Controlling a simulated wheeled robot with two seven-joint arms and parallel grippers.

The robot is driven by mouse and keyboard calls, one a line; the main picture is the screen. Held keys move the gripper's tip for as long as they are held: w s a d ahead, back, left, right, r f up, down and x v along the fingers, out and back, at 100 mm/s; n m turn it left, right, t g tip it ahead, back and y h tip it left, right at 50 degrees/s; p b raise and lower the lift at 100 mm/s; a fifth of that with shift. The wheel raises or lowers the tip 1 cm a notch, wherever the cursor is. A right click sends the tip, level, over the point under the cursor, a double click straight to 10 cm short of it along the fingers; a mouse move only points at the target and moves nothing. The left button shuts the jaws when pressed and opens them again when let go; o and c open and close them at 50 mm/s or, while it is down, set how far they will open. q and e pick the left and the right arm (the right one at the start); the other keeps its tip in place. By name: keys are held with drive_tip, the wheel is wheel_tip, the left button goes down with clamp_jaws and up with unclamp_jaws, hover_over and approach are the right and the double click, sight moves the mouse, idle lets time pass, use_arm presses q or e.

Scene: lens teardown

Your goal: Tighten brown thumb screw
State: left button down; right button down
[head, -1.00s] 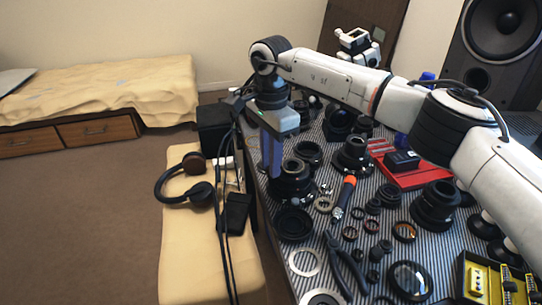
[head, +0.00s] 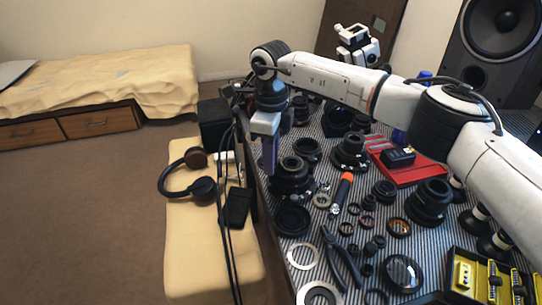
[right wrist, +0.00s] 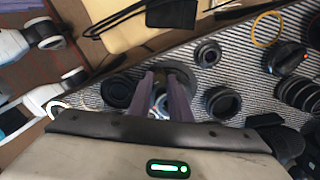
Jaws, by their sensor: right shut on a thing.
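My right gripper (head: 268,170) points down at the left edge of the striped bench, beside a black lens barrel (head: 292,180). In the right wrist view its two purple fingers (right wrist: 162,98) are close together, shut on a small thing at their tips. The fingers mostly hide this thing, so I cannot make out its shape or a brown colour. A dark round part shows behind the fingertips in that view. I cannot pick out the brown thumb screw clearly in either view. My left gripper is not in view.
Black lens parts and rings crowd the striped bench. An orange-handled screwdriver (head: 342,190), pliers (head: 342,262) and a red tray (head: 410,174) lie right of the gripper. Headphones (head: 188,178) lie on a beige bench at left, with dark cables between. Carpet beyond is clear.

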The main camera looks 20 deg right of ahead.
drive_tip(key=shift+m, duration=0.6)
drive_tip(key=c, duration=1.6)
unclamp_jaws()
wheel_tip(320, 180, up, 10)
drive_tip(key=shift+r, duration=0.15)
